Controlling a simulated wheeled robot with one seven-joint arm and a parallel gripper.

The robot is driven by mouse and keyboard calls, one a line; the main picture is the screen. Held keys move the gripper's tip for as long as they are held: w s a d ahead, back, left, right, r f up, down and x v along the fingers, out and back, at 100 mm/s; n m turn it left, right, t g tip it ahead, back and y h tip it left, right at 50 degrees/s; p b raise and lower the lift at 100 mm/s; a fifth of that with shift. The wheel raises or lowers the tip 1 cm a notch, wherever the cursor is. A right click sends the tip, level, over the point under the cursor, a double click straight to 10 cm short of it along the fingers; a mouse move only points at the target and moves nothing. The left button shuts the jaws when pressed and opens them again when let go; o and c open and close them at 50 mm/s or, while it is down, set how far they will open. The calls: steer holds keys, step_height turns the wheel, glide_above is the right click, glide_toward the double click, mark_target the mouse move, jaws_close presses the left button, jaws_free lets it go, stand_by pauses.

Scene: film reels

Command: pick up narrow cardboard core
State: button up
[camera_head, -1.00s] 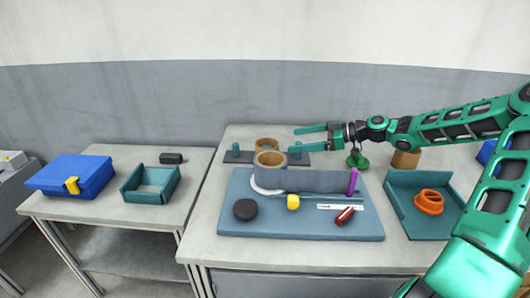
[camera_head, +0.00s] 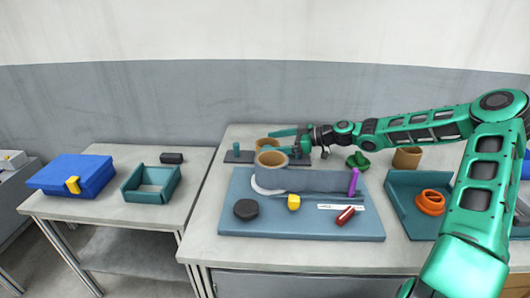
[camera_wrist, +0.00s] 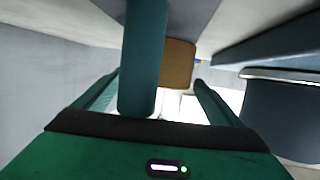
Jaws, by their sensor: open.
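A cardboard core (camera_head: 262,142) stands at the back of the table, partly hidden by my gripper; it appears to be the narrow one. My gripper (camera_head: 267,141) is open, level, and points left at the rear core. In the wrist view, a brown core (camera_wrist: 178,62) shows beyond the open fingers (camera_wrist: 158,80), partly hidden by a teal post (camera_wrist: 143,60). I cannot tell whether the fingers touch the core.
A dark rack with a teal peg (camera_head: 236,149) lies around the rear core. A grey wall (camera_head: 315,181) and a purple piece (camera_head: 353,182) stand in front. A green knob (camera_head: 358,160) and a third core (camera_head: 407,157) are to the right.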

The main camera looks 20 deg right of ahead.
steer(key=c, duration=1.1)
